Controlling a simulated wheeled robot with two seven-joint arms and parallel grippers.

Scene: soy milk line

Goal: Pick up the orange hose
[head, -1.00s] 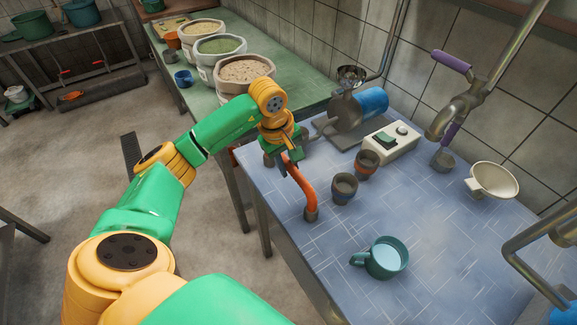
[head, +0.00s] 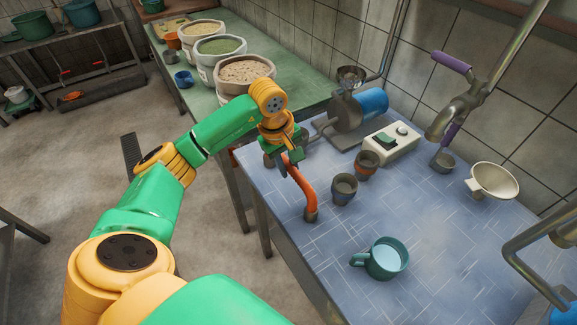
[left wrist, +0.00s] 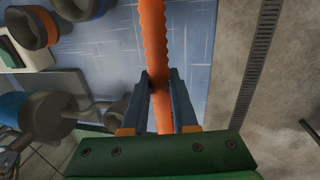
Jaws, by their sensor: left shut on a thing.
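The orange hose (head: 305,186) is a short curved tube with a grey end piece, over the left edge of the blue-tiled table (head: 330,262). Its grey end is low at the tabletop; I cannot tell whether it touches. My left gripper (head: 284,158) is at the hose's upper end. In the left wrist view the ribbed hose (left wrist: 153,45) runs between the two fingers (left wrist: 160,88) of my left gripper, which is shut on it. The part of the hose behind the fingers is partly hidden. My right gripper is not in view.
Two small dark cups (head: 344,189) stand right of the hose. A teal mug (head: 384,259) stands at the table's front. A grinder with a blue motor (head: 371,103) and a white control box (head: 391,141) stand behind. The table's middle right is clear.

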